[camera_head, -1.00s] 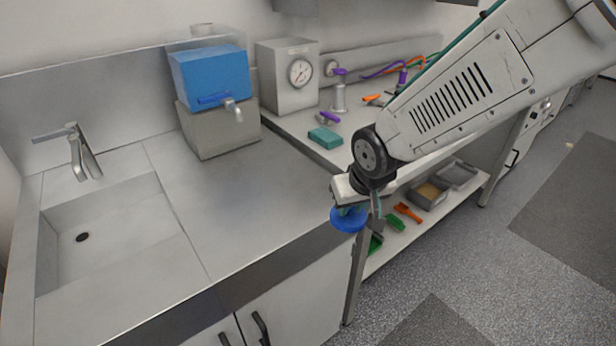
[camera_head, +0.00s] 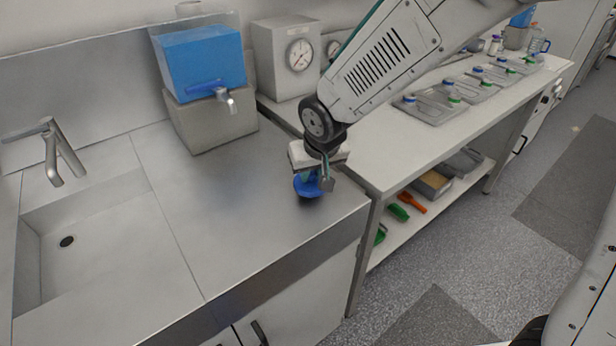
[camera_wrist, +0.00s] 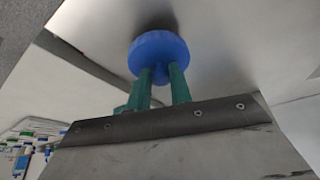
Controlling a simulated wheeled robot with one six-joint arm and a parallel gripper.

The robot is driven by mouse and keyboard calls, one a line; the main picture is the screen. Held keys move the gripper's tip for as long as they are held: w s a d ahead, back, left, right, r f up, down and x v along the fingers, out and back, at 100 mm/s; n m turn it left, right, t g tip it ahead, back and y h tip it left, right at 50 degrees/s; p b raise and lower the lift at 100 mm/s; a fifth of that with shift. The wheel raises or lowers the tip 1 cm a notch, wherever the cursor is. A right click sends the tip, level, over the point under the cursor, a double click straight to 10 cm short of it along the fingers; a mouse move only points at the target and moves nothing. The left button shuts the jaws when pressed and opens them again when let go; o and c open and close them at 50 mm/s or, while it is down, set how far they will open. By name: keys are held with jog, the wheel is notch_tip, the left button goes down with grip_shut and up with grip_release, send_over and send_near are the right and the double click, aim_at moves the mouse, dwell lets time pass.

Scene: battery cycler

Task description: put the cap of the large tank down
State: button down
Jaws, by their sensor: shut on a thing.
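The blue round cap (camera_head: 308,186) is in my gripper (camera_head: 313,176), just above the steel counter (camera_head: 240,210) near its right front corner. In the wrist view the cap (camera_wrist: 158,54) sits at the tips of the two green fingers, and my gripper (camera_wrist: 162,82) is shut on it. A dark shadow lies on the counter close under the cap; I cannot tell whether they touch. The large blue tank (camera_head: 203,60) stands on a grey block at the back of the counter, its tap facing front.
A sink (camera_head: 90,240) with a faucet (camera_head: 52,150) is at the left. A gauge box (camera_head: 290,58) stands behind. The white bench (camera_head: 390,150) at the right holds trays of small bottles (camera_head: 435,108). The counter between sink and gripper is clear.

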aim_at(312, 176)
jog(key=shift+s+x, duration=0.15)
jog(key=shift+x, duration=0.8)
jog(key=shift+s+x, duration=0.1)
jog(key=shift+x, duration=0.85)
jog(key=shift+f, duration=0.15)
jog(key=shift+f, duration=0.1)
jog(key=c, duration=1.3)
grip_release()
jog(key=shift+o, duration=0.2)
jog(key=shift+s+r, duration=0.15)
jog(key=shift+r, duration=0.35)
jog(key=v, duration=1.1)
jog(key=shift+s+r, duration=0.15)
jog(key=shift+d, duration=0.25)
